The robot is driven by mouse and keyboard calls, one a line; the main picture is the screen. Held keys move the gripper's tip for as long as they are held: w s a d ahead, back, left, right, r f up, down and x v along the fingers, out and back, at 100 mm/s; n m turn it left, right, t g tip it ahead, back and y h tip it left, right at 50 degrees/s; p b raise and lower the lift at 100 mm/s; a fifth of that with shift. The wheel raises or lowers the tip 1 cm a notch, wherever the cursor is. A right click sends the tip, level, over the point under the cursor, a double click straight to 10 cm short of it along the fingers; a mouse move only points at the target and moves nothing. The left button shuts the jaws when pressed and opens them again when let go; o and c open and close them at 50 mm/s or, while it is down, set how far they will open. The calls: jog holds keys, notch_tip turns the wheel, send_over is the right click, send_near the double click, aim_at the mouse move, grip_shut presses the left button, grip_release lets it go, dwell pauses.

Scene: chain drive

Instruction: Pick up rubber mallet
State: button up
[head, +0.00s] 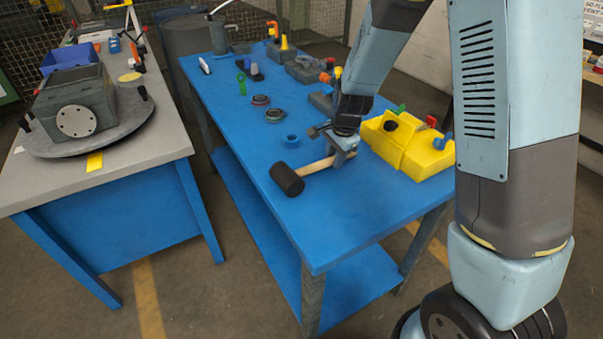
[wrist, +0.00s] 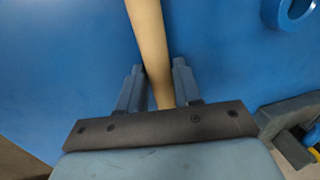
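The rubber mallet (head: 287,180) has a black head and a pale wooden handle. It is at the near part of the blue table, with its head toward the near left edge. My gripper (head: 343,146) is at the far end of the handle. In the wrist view, the handle (wrist: 150,45) runs between the two fingers of my gripper (wrist: 158,75), which sit close against both sides of it. The mallet head is out of the wrist view, and the handle's end is partly hidden by my gripper. I cannot tell whether the mallet is clear of the tabletop.
A blue ring (head: 291,139) lies just behind the mallet. Round parts (head: 275,115) and a green tool (head: 241,84) lie farther back. The near left tabletop (head: 235,140) is clear.

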jog(key=shift+c, duration=0.4)
grip_shut()
jog(key=shift+r, duration=0.1)
